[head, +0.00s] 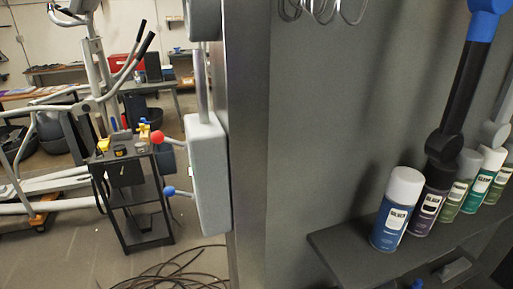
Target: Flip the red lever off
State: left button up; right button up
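The red lever (157,137) has a round red ball on a thin stem. It sticks out to the left from a pale grey box (208,175) fixed to the side of a grey pillar. A second lever with a blue ball (169,190) sticks out of the same box lower down. The box is seen from its side, so its front face is mostly hidden. No gripper is on or near either lever. I see neither of my grippers in the head view.
Spray cans, one blue with a white cap (398,210), stand on a dark shelf (345,245) at the right. A black cart (150,222) with small items and an exercise machine stand behind the levers at left. Cables (180,270) lie on the floor below.

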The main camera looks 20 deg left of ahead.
aim_at(157, 137)
jog(key=u, duration=1.25)
jog(key=k, duration=0.05)
